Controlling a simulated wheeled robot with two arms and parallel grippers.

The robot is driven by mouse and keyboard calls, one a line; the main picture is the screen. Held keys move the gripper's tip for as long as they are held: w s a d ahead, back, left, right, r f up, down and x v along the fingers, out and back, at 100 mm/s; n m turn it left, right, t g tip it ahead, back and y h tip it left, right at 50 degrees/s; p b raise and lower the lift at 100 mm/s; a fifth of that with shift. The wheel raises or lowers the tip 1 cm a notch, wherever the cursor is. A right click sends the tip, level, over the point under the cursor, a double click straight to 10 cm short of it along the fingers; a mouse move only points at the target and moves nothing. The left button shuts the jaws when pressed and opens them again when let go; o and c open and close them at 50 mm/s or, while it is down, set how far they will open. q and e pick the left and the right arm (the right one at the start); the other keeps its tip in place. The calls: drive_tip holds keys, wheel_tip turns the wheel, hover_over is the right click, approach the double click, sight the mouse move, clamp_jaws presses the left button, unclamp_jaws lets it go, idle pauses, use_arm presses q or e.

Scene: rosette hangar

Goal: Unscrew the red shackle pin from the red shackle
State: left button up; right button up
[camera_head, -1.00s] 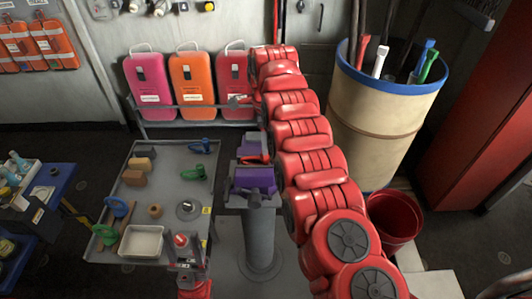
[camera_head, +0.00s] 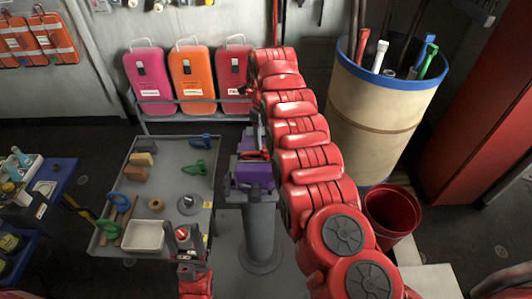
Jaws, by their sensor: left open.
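A small red piece, seemingly the red shackle (camera_head: 251,156), shows at the purple-jawed vise (camera_head: 252,176) on a grey post in the middle. Its pin cannot be made out apart from it. My right arm comes from the lower right and curls over at the top. Its gripper (camera_head: 259,135) points down just above the vise, partly hidden by the arm, so its jaws cannot be read. My left gripper (camera_head: 186,236) is open and empty at the lower middle, in front of the tray's near right corner, well apart from the vise.
A grey tray table (camera_head: 174,183) left of the vise holds a blue shackle (camera_head: 205,141), a green shackle (camera_head: 196,168), blocks and a white dish (camera_head: 143,236). Coloured cases (camera_head: 192,80) stand behind. A tan barrel (camera_head: 375,125) and red bucket (camera_head: 392,215) stand right.

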sight(265, 148)
drive_tip(key=shift+f, duration=0.5)
drive_tip(key=shift+f, duration=0.1)
drive_tip(key=shift+f+b, duration=0.8)
drive_tip(key=shift+f, duration=0.15)
clamp_jaws()
